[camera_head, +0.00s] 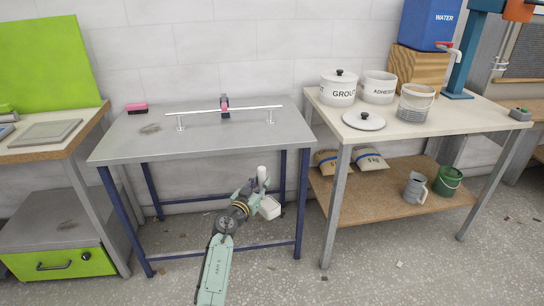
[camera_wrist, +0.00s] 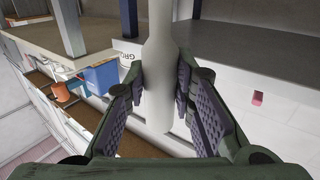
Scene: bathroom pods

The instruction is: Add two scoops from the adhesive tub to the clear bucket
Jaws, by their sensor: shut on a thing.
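The white adhesive tub (camera_head: 379,90) stands uncovered at the back of the right-hand table. The clear bucket (camera_head: 415,103) stands in front and to the right of it, with a grey lower part; its contents are not clear. My gripper (camera_head: 259,188) is low in front of the grey table, left of the right-hand table and well apart from both containers. It is shut on the handle of a white scoop (camera_head: 270,207). In the wrist view the pale handle (camera_wrist: 160,75) sits between the two finger pads (camera_wrist: 167,95). The scoop's inside is not visible.
A lidded grout tub (camera_head: 338,92) stands left of the adhesive tub. A loose lid (camera_head: 363,121) lies at the table's front left. A blue water container (camera_head: 428,22) sits on a wooden block behind. The grey table (camera_head: 200,145) carries a metal rail and a pink-edged block.

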